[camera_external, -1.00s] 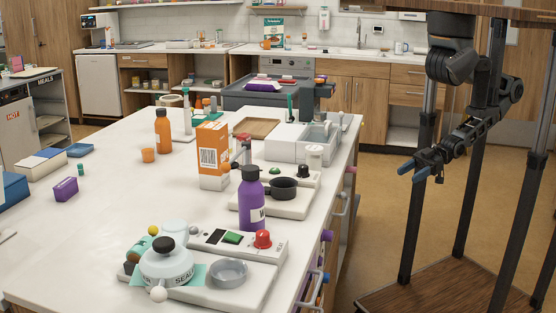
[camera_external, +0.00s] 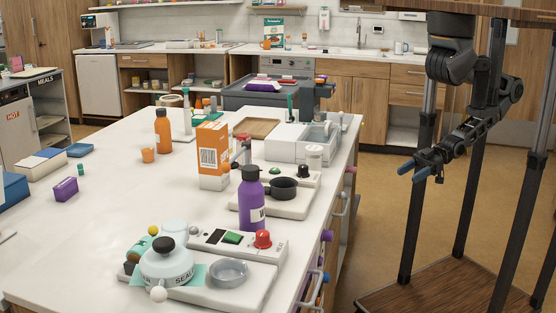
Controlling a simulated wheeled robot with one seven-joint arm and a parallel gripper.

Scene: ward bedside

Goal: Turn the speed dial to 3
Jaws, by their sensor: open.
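Two table devices carry knobs. The near white device (camera_external: 255,285) has a red knob (camera_external: 263,239) on its panel, a green button and small lettering I cannot read for sure. A second device (camera_external: 275,205) behind it has a black knob (camera_external: 303,171) and a green button. I cannot tell which knob is the speed dial, and no dial numbers are legible. My gripper (camera_external: 413,171) is open and empty, with blue fingertips, in the air right of the table, well apart from both knobs.
A purple bottle (camera_external: 251,200) stands between the devices, near the red knob. A black pan (camera_external: 284,188) sits on the second device. A teapot-like vessel (camera_external: 166,265) stands at front left. An orange box (camera_external: 212,157) stands farther back.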

